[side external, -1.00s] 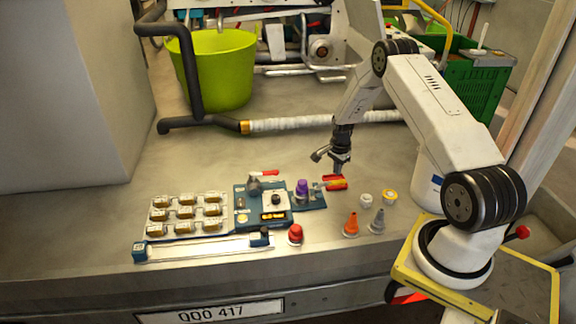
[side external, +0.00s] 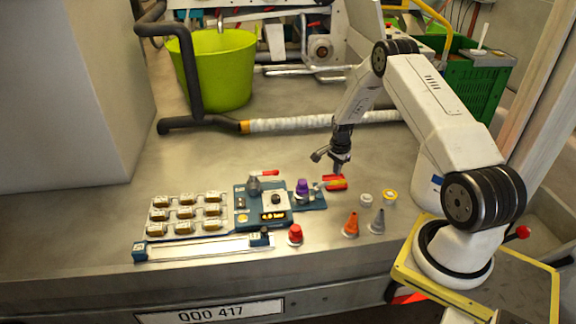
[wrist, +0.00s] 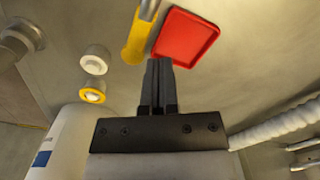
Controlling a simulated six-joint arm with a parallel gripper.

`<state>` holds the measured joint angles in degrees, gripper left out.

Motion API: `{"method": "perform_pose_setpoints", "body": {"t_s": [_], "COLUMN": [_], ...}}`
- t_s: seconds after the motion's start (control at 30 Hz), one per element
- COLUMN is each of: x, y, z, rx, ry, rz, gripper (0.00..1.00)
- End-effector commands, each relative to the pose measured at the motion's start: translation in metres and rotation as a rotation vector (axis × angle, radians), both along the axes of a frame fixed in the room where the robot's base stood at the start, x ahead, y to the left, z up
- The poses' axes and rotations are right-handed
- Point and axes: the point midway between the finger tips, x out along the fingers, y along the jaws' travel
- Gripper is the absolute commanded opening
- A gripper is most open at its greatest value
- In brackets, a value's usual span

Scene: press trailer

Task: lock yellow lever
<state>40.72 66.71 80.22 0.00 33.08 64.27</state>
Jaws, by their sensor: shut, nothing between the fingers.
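The yellow lever (wrist: 138,38) is a short yellow bar with a grey metal end at the top of the wrist view. In the side view its yellow part (side external: 336,185) is small, at the right end of the blue press base. A red plate (wrist: 186,37) lies right beside it in the wrist view. My gripper (wrist: 159,64) is shut and empty, pointing at the gap near the lever and the plate's lower corner. In the side view my gripper (side external: 338,172) is just above and behind the red and yellow pieces. Contact cannot be told.
The blue press base (side external: 250,217) carries a purple knob (side external: 302,187) and a red-handled lever (side external: 264,173). Grey and yellow-ringed caps, two cones and a red button (side external: 295,233) stand in front. A tray of several parts (side external: 187,232) is left. A pipe (side external: 290,124) runs behind.

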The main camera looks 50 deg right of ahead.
Motion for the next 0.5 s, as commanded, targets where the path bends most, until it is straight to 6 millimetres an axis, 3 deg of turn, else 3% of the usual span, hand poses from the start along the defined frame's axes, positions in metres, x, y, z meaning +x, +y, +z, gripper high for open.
{"method": "perform_pose_setpoints", "body": {"t_s": [0.5], "x": [0.0], "y": [0.0], "z": [-0.012], "rx": [0.0], "ry": [0.001], "rz": [0.0], "gripper": [0.0]}}
